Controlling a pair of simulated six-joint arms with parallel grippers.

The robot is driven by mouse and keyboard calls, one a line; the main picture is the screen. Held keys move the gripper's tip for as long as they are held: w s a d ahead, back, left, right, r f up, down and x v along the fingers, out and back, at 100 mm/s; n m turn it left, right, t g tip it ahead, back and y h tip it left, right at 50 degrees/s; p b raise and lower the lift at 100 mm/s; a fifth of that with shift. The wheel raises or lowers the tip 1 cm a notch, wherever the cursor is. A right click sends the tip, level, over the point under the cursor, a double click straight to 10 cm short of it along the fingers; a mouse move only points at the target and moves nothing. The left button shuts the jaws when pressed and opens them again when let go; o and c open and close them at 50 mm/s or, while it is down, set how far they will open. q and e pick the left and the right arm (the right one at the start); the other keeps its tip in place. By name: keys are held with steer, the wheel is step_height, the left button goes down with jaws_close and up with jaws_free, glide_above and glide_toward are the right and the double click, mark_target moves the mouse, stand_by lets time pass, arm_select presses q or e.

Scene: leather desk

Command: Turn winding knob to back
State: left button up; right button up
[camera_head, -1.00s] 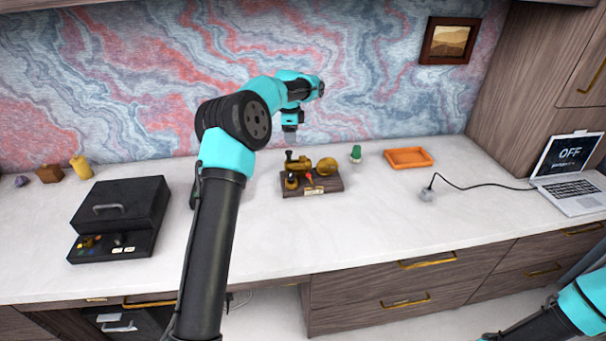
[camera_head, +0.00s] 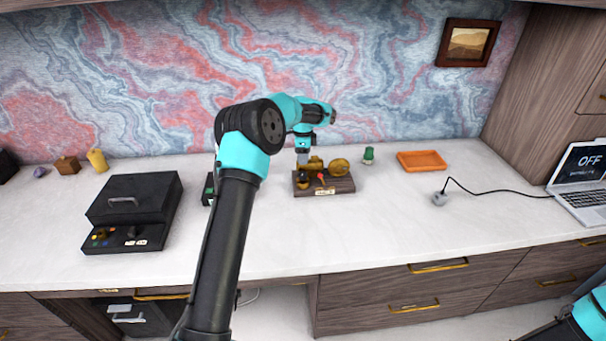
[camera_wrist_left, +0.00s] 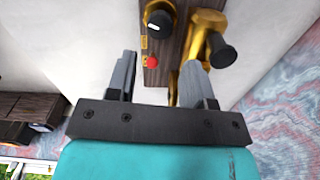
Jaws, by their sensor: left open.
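A small brass mechanism on a dark wooden base (camera_head: 342,186) stands on the white desk, with a brass disc, a red-tipped part and dark knobs. In the left wrist view it has a black knob with a white mark (camera_wrist_left: 160,23), a small red knob (camera_wrist_left: 151,62) and a black knob on a brass arm (camera_wrist_left: 222,53). I cannot tell for sure which is the winding knob. My left gripper (camera_head: 303,158) is at the mechanism's back left. In the left wrist view the gripper (camera_wrist_left: 160,80) is open, its fingers apart near the base; contact is unclear. My right gripper is out of view.
A black box (camera_head: 130,200) with a control panel stands at the left. A green item (camera_head: 368,156) and an orange tray (camera_head: 422,160) lie right of the mechanism. A corded grey item (camera_head: 439,198) and a laptop (camera_head: 580,190) are farther right. The desk front is clear.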

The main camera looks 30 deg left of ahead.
mark_target(303, 173)
arm_select(q)
step_height(303, 173, down, 9)
steer(key=shift+r, duration=0.15)
stand_by(0.4)
steer(key=c, duration=0.7)
